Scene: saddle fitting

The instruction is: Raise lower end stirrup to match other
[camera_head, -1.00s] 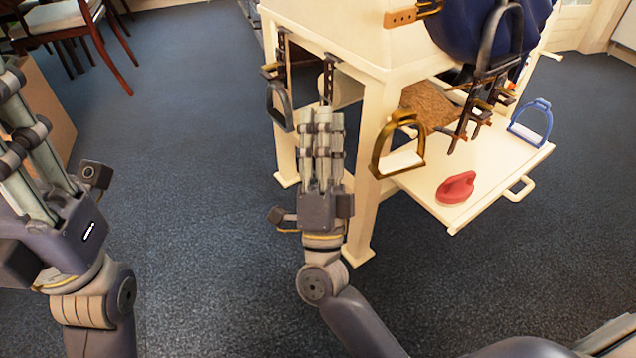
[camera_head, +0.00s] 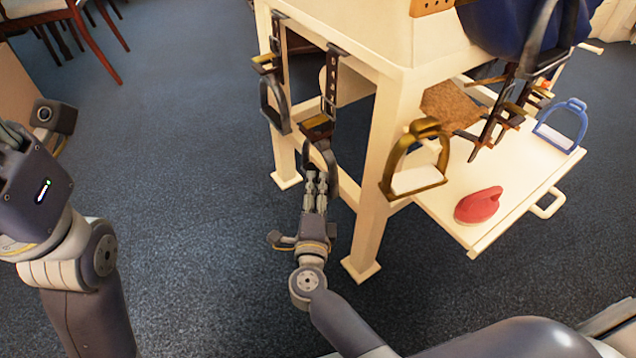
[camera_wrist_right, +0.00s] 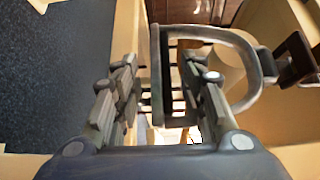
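Two dark stirrups hang on dark straps at the near left end of the white stand. In the head view, the left stirrup (camera_head: 274,108) hangs higher. The right stirrup (camera_head: 331,158) hangs lower, below a buckled strap (camera_head: 331,85), its lower part hidden by my gripper. My right gripper (camera_head: 315,183) is at this lower stirrup. In the right wrist view, the gripper (camera_wrist_right: 158,100) has its fingers apart, with the stirrup's straight bar between them and its loop (camera_wrist_right: 245,60) to the right. Contact is unclear. My left gripper (camera_head: 12,135) is at the left edge, its fingers mostly cut off.
The white stand (camera_head: 385,150) has a leg just right of my right gripper. Its shelf (camera_head: 470,180) holds a red object (camera_head: 478,205). A brass stirrup (camera_head: 417,170) and a blue stirrup (camera_head: 562,125) are farther right. The carpet (camera_head: 190,170) on the left is clear.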

